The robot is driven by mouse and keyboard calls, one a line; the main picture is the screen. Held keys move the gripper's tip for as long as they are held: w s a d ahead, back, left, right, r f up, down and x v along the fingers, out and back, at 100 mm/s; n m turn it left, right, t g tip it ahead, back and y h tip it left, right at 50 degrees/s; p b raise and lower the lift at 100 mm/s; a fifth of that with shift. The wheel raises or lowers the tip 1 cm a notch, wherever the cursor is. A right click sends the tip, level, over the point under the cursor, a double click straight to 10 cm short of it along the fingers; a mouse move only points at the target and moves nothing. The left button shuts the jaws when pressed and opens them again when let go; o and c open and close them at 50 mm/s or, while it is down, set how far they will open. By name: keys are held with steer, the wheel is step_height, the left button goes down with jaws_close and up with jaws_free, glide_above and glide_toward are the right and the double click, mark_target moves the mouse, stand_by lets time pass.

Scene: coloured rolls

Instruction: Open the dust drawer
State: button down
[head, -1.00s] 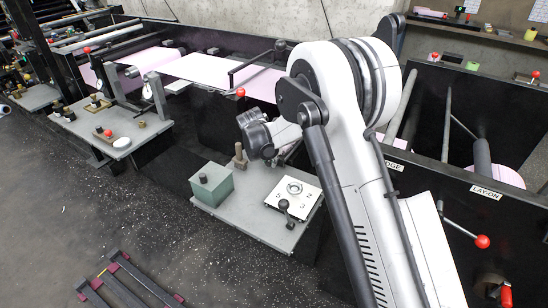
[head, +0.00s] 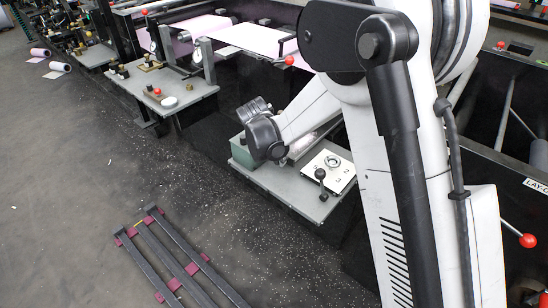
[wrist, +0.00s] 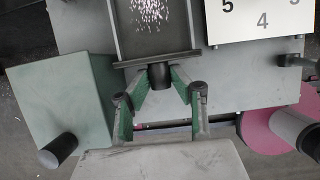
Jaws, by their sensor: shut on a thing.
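In the wrist view the dust drawer (wrist: 153,38) is a dark, open-topped tray with white specks inside. Its near front edge (wrist: 157,60) faces me, and a black knob (wrist: 160,76) sticks out from it. My gripper (wrist: 160,80) has green-sided fingers closed around this knob. A stretch of the tray's inside shows; its far end is cut off by the picture, so I cannot tell how far it is out. In the head view my arm covers the knob and most of the drawer.
A green box (wrist: 68,105) with a dark knob (wrist: 58,150) stands left of the drawer. A white numbered plate (wrist: 260,18) lies to the right, with a black lever (head: 321,180) beside it. A pink roll (wrist: 275,130) is at lower right. Dark rails (head: 180,255) lie on the floor.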

steer(key=c, duration=1.5)
jaws_free()
steer(key=shift+c, duration=0.2)
steer(key=shift+r, duration=0.1)
steer(key=v, duration=1.2)
